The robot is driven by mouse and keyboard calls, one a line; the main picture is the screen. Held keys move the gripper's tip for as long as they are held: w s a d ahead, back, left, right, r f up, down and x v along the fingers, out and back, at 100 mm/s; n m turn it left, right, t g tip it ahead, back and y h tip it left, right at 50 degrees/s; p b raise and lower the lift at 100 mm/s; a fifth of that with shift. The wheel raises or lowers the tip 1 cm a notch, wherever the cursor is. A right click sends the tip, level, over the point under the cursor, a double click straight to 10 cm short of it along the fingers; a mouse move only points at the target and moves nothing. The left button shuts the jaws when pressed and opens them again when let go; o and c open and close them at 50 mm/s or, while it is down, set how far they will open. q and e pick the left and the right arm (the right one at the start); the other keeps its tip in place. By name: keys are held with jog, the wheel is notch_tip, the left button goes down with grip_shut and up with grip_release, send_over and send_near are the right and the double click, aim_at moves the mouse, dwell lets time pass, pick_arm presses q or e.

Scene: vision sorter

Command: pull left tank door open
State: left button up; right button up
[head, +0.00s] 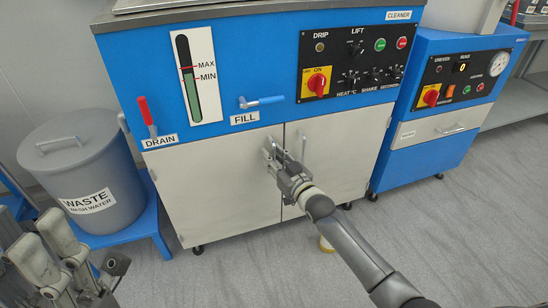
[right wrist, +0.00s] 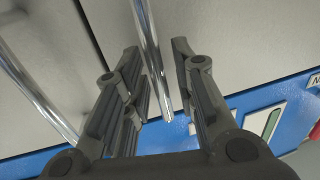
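The left tank door (head: 200,195) is a pale panel below the blue front of the cleaner, and it looks closed. Its chrome handle (right wrist: 147,35) runs between the two fingers of my right gripper (right wrist: 160,75) in the right wrist view. The fingers are open, with a gap visible beside the bar. In the head view my right gripper (head: 280,165) is at the inner edge of the left door and hides much of its handle. My left gripper (head: 42,245) is at the lower left with its fingers apart, empty, away from the doors.
The right tank door (head: 345,150) and its handle (right wrist: 25,75) are close beside my right gripper. Above are the red drain lever (head: 146,112) and blue fill lever (head: 262,102). A grey waste bin (head: 95,165) stands on a blue stand at left. Floor in front is mostly clear.

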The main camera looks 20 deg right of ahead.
grip_shut()
jog(key=shift+s, duration=0.1)
